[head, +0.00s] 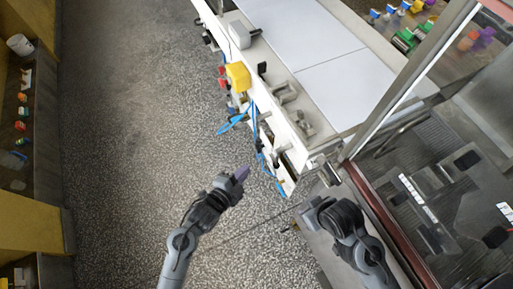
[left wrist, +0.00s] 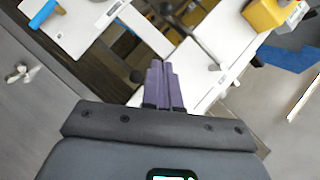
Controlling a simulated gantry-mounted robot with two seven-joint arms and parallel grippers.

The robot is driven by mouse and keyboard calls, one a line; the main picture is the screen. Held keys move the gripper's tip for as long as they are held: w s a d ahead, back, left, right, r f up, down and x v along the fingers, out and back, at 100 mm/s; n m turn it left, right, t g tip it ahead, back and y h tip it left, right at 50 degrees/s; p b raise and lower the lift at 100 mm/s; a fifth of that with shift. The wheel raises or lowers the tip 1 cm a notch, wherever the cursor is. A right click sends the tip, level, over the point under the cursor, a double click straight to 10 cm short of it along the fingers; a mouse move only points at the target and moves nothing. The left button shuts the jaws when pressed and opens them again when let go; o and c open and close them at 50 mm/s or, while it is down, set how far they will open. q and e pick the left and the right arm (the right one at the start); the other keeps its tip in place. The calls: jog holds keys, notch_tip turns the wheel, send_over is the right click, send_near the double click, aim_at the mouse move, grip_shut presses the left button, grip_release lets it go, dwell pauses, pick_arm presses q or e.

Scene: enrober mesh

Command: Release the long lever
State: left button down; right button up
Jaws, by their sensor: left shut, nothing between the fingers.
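I cannot tell surely which part is the long lever. A long blue piece (head: 232,123) sticks out from the side of the white machine in the head view. My left gripper (head: 241,173) has purple fingers, shut and empty, over the floor just off the machine's lower end. The fingers also show in the left wrist view (left wrist: 163,68). My right gripper (head: 318,203) is by the machine's near corner; its fingers are not clear.
The white machine bed (head: 315,55) runs along the right, with a yellow box (head: 238,76) and blue cables on its side. A glass-fronted cabinet (head: 440,180) stands at the right. The speckled floor (head: 130,130) to the left is clear.

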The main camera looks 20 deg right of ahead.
pick_arm(q)
jog(key=w+a+f+b+x, duration=0.1)
jog(key=b+x, duration=0.3)
jog(key=x, duration=0.8)
jog(key=shift+w+f, duration=0.25)
jog(key=shift+w, duration=0.35)
pick_arm(e)
jog(key=shift+d+f, duration=0.1)
jog(key=shift+f, duration=2.15)
pick_arm(q)
jog(key=shift+a, duration=0.1)
